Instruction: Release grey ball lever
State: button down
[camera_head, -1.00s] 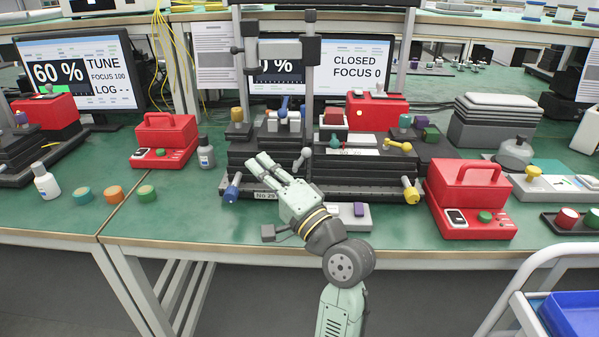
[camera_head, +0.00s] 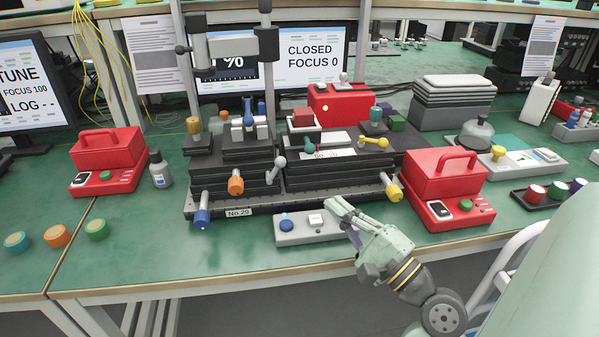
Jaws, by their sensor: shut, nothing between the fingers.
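The grey ball lever (camera_head: 280,163) stands out from the front of the black stacked stage, between its left and right halves. Its ball end is up and its stalk slants down to the left. My gripper (camera_head: 338,206) is shut and empty. It is to the lower right of the lever, clearly apart from it, near the right end of a grey control box (camera_head: 296,237) with a blue and a white button. My gripper hides the right end of that box.
A blue knob (camera_head: 202,211), an orange knob (camera_head: 235,182) and yellow knobs (camera_head: 392,189) stick out from the stage. Red cases stand at the left (camera_head: 107,160) and right (camera_head: 447,187). The front left bench is mostly clear.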

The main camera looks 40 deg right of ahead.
aim_at(276, 168)
jog(key=p+x, duration=0.2)
jog(key=x, duration=0.8)
jog(key=shift+p, duration=0.3)
